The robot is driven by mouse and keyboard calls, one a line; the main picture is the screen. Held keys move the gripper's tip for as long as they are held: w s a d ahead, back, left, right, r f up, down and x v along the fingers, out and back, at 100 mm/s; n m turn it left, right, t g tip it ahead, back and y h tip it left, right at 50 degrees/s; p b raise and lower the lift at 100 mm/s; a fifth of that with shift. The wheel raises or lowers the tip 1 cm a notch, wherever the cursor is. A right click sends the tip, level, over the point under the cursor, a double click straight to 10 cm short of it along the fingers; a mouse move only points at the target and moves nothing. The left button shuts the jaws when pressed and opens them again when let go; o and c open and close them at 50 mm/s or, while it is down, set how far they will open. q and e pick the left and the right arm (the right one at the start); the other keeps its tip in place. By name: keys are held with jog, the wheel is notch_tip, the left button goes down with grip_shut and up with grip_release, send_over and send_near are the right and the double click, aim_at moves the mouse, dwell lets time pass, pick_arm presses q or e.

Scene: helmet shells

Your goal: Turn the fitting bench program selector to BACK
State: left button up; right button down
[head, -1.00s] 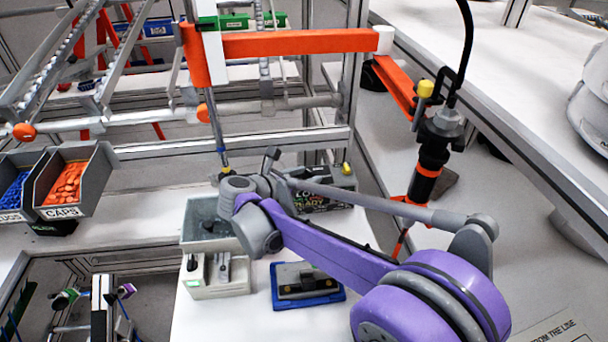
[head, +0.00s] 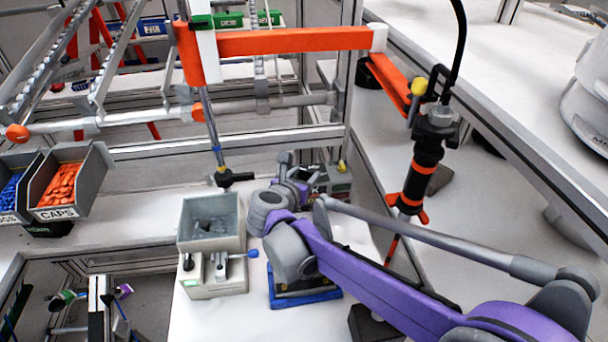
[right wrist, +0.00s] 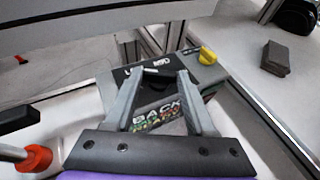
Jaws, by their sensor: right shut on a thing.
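The fitting bench program selector is a dark box (head: 336,182) at the back of the white bench, partly hidden by my right arm in the head view. The right wrist view shows its dark knob (right wrist: 154,83) with a pale pointer mark, and white lettering on its top, partly covered. Its front display (right wrist: 158,116) reads BACK, with a blurred coloured line beneath. My right gripper (right wrist: 158,76) is shut on the knob, one grey finger on each side. In the head view the right gripper (head: 298,188) is at the box's left part. My left gripper is not in view.
A yellow button (right wrist: 208,56) sits on the box's right corner. A grey bin (head: 211,222) and a blue-edged tray (head: 305,298) stand in front. An orange-banded black tool (head: 427,155) hangs at right. An orange beam (head: 295,41) spans above.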

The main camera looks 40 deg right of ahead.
jog(key=shift+c, duration=1.2)
grip_release()
jog(key=v, duration=1)
jog(key=shift+s+a, duration=0.25)
jog(key=shift+a, duration=0.05)
jog(key=shift+r, duration=0.15)
